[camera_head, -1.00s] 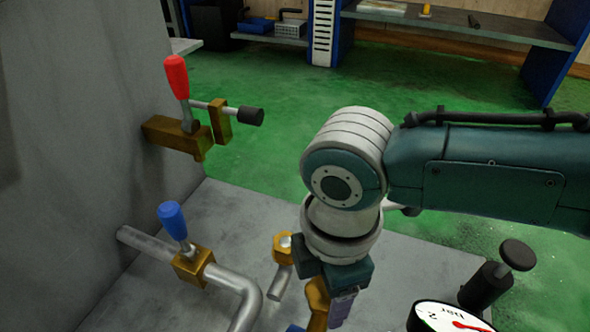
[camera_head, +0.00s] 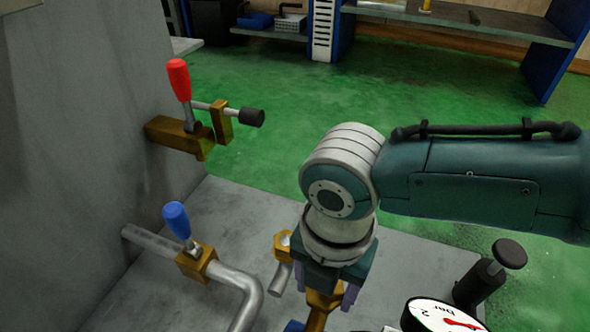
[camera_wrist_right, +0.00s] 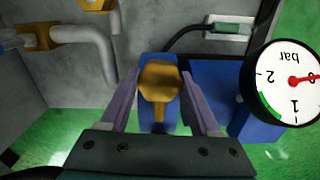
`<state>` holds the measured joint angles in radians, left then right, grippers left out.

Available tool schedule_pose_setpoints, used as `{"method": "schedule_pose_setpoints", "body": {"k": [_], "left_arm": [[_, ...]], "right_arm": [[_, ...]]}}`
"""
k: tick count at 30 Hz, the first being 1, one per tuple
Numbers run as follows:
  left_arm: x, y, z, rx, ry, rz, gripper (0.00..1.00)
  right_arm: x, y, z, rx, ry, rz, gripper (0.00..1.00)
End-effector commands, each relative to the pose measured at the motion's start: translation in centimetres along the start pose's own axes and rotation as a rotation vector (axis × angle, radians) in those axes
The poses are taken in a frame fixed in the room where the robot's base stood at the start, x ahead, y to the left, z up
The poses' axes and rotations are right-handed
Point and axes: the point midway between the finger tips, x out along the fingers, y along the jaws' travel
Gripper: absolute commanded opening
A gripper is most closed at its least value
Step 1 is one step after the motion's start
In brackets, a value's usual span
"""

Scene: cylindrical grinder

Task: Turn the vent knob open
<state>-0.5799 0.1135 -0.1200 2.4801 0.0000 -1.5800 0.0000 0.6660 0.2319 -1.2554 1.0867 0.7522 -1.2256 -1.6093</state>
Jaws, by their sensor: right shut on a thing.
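The vent knob (camera_wrist_right: 160,80) is a brass-coloured, many-sided knob in the middle of the wrist view, in front of a blue block. It also shows in the head view (camera_head: 322,299), below my right wrist and partly hidden by the gripper. My right gripper (camera_wrist_right: 161,84) has its two purple fingers on either side of the knob and is shut on it. In the head view the right gripper (camera_head: 322,290) points down over the knob. My left gripper is in neither view.
A pressure gauge (camera_head: 443,318) stands close to the right of the gripper. A black-knobbed post (camera_head: 483,278) is behind it. A blue-handled valve (camera_head: 195,262) on a bent pipe and a red-handled clamp (camera_head: 182,130) are at the left. Green floor lies beyond.

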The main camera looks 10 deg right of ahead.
Motion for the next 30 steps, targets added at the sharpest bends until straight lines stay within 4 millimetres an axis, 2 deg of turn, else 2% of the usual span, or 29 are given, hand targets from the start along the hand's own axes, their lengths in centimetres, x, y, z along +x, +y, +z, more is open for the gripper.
{"method": "schedule_pose_setpoints", "body": {"k": [9,23,24,30], "left_arm": [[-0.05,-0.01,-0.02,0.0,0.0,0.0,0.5],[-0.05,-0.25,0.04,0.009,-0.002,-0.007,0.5],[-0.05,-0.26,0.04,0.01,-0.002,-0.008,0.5],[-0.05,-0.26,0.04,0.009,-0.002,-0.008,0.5]], "right_arm": [[-0.01,0.04,-0.07,-0.086,0.002,0.001,0.08],[-0.01,0.03,-0.07,-0.098,0.002,0.001,0.08],[-0.01,0.03,-0.07,-0.098,0.002,0.001,0.68],[-0.01,0.02,-0.04,-0.097,0.001,0.001,0.9]]}}
